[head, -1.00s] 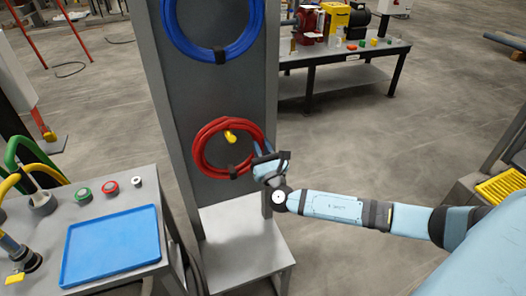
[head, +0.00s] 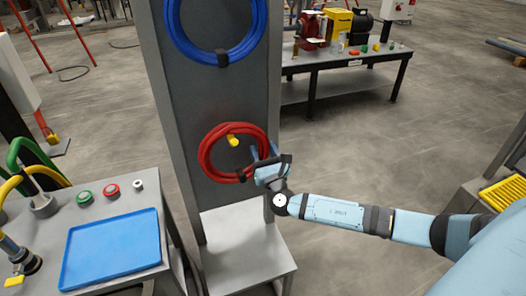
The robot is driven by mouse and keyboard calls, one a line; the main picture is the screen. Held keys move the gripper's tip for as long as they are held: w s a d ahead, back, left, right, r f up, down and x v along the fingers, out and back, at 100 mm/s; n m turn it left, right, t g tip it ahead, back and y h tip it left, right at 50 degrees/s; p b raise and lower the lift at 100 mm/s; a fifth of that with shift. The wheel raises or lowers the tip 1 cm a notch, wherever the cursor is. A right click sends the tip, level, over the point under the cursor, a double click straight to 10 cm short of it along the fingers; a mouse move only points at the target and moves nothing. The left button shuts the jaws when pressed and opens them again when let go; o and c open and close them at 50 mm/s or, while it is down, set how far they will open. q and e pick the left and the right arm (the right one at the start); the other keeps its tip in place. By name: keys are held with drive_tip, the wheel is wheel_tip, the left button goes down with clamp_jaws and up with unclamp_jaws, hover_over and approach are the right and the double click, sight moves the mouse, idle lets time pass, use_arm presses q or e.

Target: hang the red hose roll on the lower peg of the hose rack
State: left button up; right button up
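The red hose roll (head: 205,156) hangs against the grey panel of the hose rack (head: 187,110). The yellow lower peg (head: 233,141) shows inside the roll's ring, near its top. A dark strap marks the bottom of the roll. My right gripper (head: 264,152) is at the roll's right side, its fingers spread on either side of the hose there. They look open, with the hose between them; any contact is hard to make out. My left gripper is not in view.
A blue hose roll (head: 180,45) hangs higher on the rack. A grey shelf (head: 240,240) juts out below. At left stands a table with a blue tray (head: 112,248), buttons and hose fittings.

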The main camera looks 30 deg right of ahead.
drive_tip(key=shift+f, duration=0.15)
drive_tip(key=shift+s, duration=0.2)
drive_tip(key=v, duration=1.3)
drive_tip(key=s+a+f+m+g+y, duration=0.6)
drive_tip(key=s+a+f+m+g, duration=0.65)
drive_tip(key=m, duration=0.95)
drive_tip(key=s+a+m+t+y, duration=0.25)
drive_tip(key=s+a+m, duration=0.2)
drive_tip(key=m, duration=0.45)
use_arm(q)
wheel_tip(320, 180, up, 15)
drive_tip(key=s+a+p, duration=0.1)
drive_tip(key=p, duration=1.9)
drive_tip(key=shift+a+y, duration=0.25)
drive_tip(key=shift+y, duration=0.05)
use_arm(e)
wheel_tip(320, 180, up, 16)
drive_tip(key=d+g, duration=0.1)
drive_tip(key=shift+s+d+f+n, duration=0.2)
drive_tip(key=shift+d+n, duration=0.05)
drive_tip(key=shift+n, duration=0.05)
